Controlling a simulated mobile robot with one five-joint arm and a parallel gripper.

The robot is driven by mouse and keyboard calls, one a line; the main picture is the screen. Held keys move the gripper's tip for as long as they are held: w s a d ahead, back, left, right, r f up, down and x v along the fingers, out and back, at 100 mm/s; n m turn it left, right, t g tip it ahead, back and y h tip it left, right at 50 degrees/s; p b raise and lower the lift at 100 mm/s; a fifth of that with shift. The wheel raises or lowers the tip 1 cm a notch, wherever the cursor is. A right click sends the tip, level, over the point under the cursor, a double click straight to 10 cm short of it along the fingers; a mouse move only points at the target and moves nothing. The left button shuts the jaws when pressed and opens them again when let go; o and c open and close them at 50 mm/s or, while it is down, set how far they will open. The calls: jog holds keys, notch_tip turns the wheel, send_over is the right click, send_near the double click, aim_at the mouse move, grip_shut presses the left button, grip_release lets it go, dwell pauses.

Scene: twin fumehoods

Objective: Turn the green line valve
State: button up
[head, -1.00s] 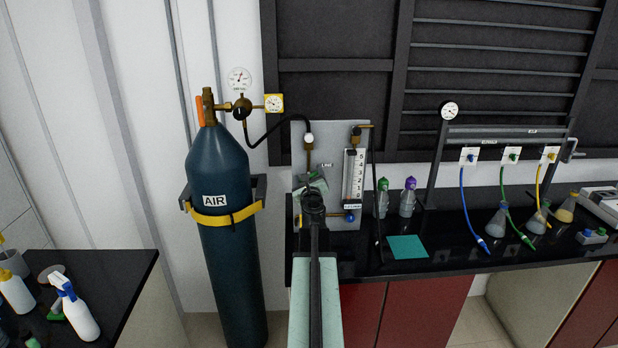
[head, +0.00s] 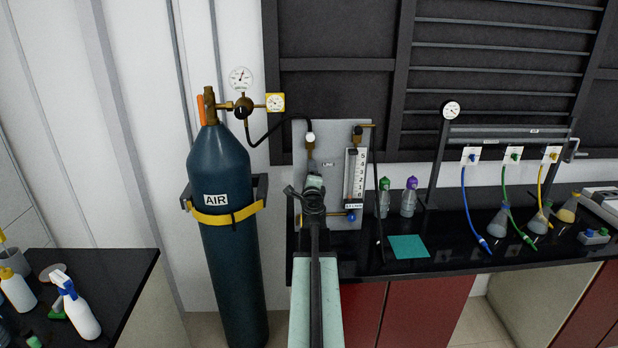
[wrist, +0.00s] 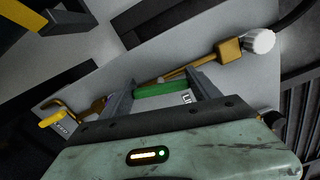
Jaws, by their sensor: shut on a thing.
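The line valve's green handle (wrist: 160,89) sits between the two dark fingers of my gripper (wrist: 158,92) in the wrist view. The fingers are shut on it, one at each end. A brass line runs past it to a brass fitting and a white knob (wrist: 260,41). In the head view my gripper (head: 314,182) is at the grey panel (head: 335,132), below the white knob (head: 310,138). There the handle is mostly hidden by my gripper and arm. A small label, partly covered, is beside the handle in the wrist view.
A flowmeter (head: 354,177) with a blue knob is close to the right of my gripper. The blue AIR cylinder (head: 222,180) stands left, its black hose (head: 268,133) reaching the panel. Bottles and a teal sheet (head: 408,246) are on the black bench.

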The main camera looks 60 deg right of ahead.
jog(key=shift+n, duration=0.6)
jog(key=o, duration=1.4)
jog(key=shift+d, duration=0.1)
jog(key=shift+n, duration=0.3)
